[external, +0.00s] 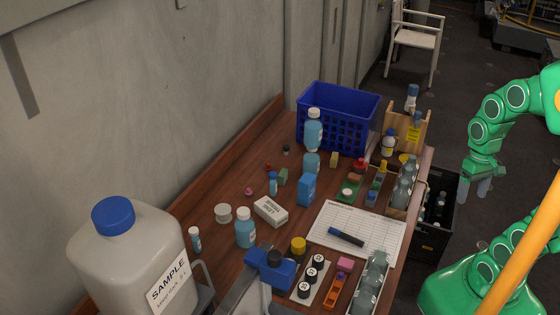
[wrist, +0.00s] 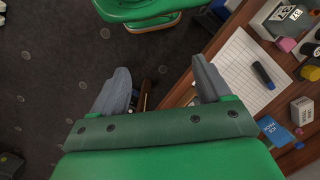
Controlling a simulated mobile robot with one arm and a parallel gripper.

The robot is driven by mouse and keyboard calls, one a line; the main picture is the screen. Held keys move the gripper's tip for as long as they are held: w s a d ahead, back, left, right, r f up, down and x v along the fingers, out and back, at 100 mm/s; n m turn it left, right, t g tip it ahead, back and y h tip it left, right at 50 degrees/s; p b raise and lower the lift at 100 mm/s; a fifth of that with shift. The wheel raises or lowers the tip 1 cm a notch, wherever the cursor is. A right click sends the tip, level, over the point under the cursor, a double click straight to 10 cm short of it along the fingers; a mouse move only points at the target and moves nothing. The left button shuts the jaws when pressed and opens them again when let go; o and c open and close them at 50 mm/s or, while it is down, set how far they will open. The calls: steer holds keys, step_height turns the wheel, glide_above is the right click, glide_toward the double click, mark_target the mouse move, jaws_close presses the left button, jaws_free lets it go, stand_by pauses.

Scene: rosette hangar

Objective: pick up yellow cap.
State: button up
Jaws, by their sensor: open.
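A short yellow cap (external: 298,245) stands on the wooden table beside a blue holder, left of the white sheet. My gripper (external: 478,188) is to the right of the table, above the dark floor, well apart from the cap. In the wrist view my gripper (wrist: 160,88) has its two grey fingers spread with nothing held between them.
A white sheet (external: 335,226) with a dark marker (external: 346,237) lies near the table's right side. A blue basket (external: 340,100), bottles, boxes and racks crowd the table. A black crate (external: 432,238) stands on the floor beside it. Another flat yellow piece (external: 404,158) lies farther back.

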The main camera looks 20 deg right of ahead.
steer(key=w+a+f+m+g+y, duration=0.15)
steer(key=w+a, duration=0.25)
steer(key=a, duration=0.4)
steer(key=w+a+f+g+y, duration=0.1)
steer(key=w+a+y, duration=0.25)
steer(key=a, duration=0.45)
steer(key=m+g+y, duration=0.2)
steer(key=m+y, duration=0.4)
steer(key=m, duration=0.5)
glide_toward(299, 242)
steer(key=x, duration=0.2)
steer(key=shift+s+a+f+t, duration=0.1)
steer(key=shift+a+f+t, duration=0.15)
steer(key=shift+f, duration=0.15)
steer(key=shift+x, duration=3.9)
steer(key=shift+s+d, duration=0.1)
steer(key=c, duration=1)
